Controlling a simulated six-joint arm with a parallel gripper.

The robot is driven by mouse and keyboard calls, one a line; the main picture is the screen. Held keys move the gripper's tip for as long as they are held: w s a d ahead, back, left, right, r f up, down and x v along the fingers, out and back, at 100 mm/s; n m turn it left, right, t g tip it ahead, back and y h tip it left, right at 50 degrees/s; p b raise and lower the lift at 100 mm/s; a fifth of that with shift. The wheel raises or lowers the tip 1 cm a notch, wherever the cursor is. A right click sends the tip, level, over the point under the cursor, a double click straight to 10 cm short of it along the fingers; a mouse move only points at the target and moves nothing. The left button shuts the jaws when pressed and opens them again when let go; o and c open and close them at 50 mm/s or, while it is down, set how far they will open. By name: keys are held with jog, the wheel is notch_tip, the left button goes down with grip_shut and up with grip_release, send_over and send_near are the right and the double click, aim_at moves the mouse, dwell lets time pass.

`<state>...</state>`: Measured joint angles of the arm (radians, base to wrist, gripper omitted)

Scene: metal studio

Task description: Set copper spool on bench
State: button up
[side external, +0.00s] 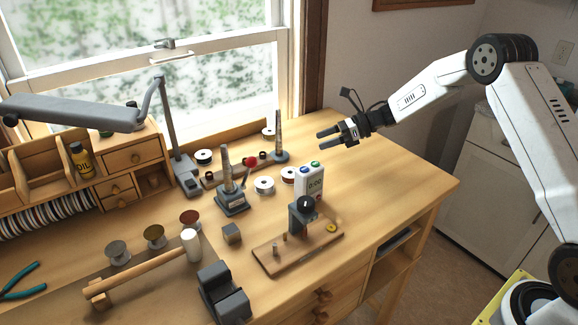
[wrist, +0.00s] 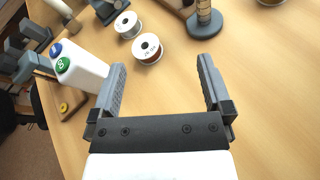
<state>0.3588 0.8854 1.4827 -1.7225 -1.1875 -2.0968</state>
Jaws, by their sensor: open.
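The spool wound with copper-brown wire (side external: 288,174) has white flanges and sits on the wooden bench (side external: 390,190), behind the white timer. It also shows in the wrist view (wrist: 147,48), beyond and between my fingertips, nearer the left finger. My gripper (side external: 322,137) is open and empty, held above the bench, to the right of the spool in the side view. In the wrist view my gripper (wrist: 160,65) shows both fingers wide apart, with bare bench between them. A second white spool with paler wire (side external: 264,185) stands close to the copper one.
The white timer (side external: 310,183) with blue and green buttons stands near the spools, close to my left finger in the wrist view. A tapered mandrel (side external: 231,185) and another mandrel (side external: 280,140) rise nearby. The right part of the bench is clear.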

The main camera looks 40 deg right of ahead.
jog(key=s+r+m+t+h, duration=0.2)
jog(key=m+h, duration=0.3)
jog(key=m, duration=0.7)
jog(key=s+r+m+t+h, duration=0.2)
jog(key=m+h, duration=0.2)
jog(key=m, duration=0.8)
jog(key=s+a+f+m+g+h, duration=0.1)
jog(key=s+m+g, duration=0.2)
jog(key=s+m, duration=0.4)
jog(key=s+a+f+m+g+h, duration=0.1)
jog(key=s+f+m+g, duration=0.1)
jog(key=s+m, duration=0.5)
jog(key=s+a+f+m+g, duration=0.2)
jog(key=s+m, duration=0.5)
jog(key=s, duration=0.4)
jog(key=shift+s+f+m+g+h, duration=0.15)
jog(key=shift+f+m+g+h, duration=0.2)
jog(key=shift+g, duration=0.45)
